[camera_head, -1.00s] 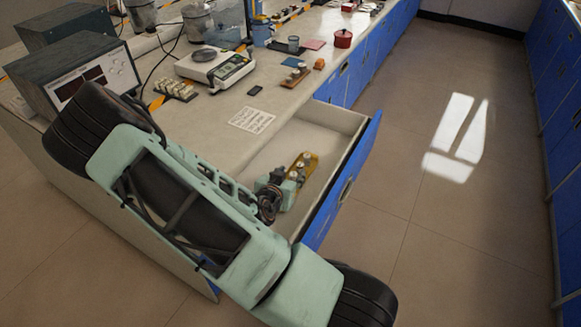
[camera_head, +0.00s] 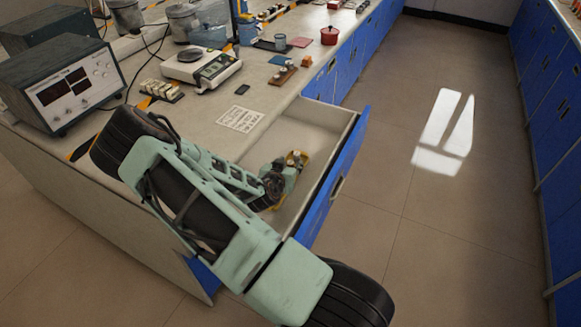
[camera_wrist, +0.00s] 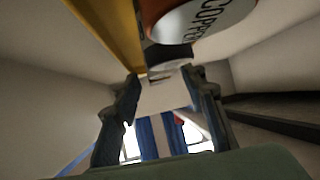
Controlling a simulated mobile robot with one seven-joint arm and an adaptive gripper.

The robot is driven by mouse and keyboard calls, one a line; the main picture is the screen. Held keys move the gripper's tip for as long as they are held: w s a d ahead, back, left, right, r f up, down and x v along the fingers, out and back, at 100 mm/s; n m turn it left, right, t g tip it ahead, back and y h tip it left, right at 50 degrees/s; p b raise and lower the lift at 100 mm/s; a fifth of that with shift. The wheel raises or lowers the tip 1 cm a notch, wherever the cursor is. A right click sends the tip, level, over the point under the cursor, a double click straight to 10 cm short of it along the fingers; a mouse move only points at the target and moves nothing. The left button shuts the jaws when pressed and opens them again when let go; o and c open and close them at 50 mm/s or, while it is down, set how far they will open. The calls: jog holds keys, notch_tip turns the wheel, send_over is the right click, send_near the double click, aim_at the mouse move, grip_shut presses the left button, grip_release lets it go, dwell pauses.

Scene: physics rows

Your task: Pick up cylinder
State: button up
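A cylinder labelled COPPER (camera_wrist: 205,18), orange-brown with a white label band, fills the top of the wrist view, cut off by its edge. A grey metal cylinder end (camera_wrist: 168,57) shows just below it. A yellow-brown wooden block (camera_wrist: 112,32) lies alongside at the left. In the head view this block (camera_head: 303,157) is in the open drawer, and my gripper hides most of it. My gripper (camera_wrist: 164,82) is open, its dark fingers apart, with its tips close to the cylinders; I see nothing clamped. In the head view my gripper (camera_head: 286,173) is low inside the drawer.
The open drawer (camera_head: 350,135) has walls around my gripper, with bare floor to the block's left. The bench above holds a paper sheet (camera_head: 236,118), a scale (camera_head: 203,68), a power supply (camera_head: 68,85) and a red pot (camera_head: 329,35). The aisle floor is clear.

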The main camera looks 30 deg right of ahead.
jog(key=shift+c, duration=0.7)
grip_shut()
jog(key=shift+r, duration=0.2)
